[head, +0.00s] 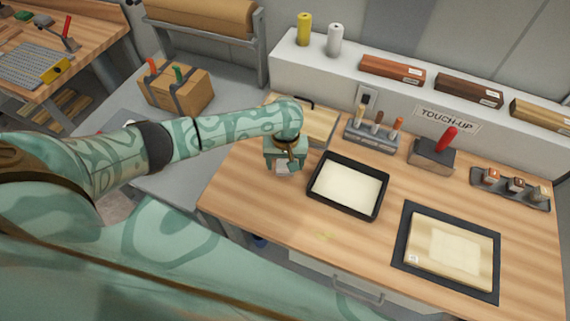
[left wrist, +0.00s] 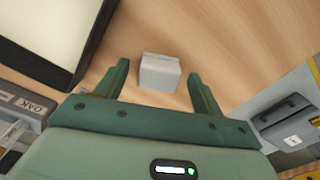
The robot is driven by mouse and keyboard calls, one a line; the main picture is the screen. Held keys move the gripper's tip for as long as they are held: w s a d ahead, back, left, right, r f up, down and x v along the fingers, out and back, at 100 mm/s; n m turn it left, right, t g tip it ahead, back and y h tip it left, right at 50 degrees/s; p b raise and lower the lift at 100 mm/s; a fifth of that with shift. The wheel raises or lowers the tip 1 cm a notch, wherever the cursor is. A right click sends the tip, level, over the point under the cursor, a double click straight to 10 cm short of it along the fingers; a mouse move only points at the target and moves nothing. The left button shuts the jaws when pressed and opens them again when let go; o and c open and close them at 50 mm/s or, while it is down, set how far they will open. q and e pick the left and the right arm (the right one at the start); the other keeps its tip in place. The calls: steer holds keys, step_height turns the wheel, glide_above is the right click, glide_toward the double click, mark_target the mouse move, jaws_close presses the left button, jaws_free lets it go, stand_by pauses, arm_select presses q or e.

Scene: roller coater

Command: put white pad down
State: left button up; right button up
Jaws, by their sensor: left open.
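The white pad (left wrist: 160,72) is a small pale block on the wooden bench top, seen in the left wrist view. In the head view only a pale bit of it (head: 283,169) shows below my gripper. My left gripper (left wrist: 162,88) is open, with one green finger on either side of the pad and a visible gap to each. In the head view my left gripper (head: 284,166) points down at the bench, left of the black tray. My right gripper is not in view.
A black tray with a cream inside (head: 316,195) lies just right of the gripper. The bench front left is clear.

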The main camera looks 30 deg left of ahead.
mark_target(285, 166)
arm_select(q)
step_height(285, 166, up, 10)
steer(key=p, duration=0.3)
steer(key=shift+s+f, duration=0.1)
stand_by(0.3)
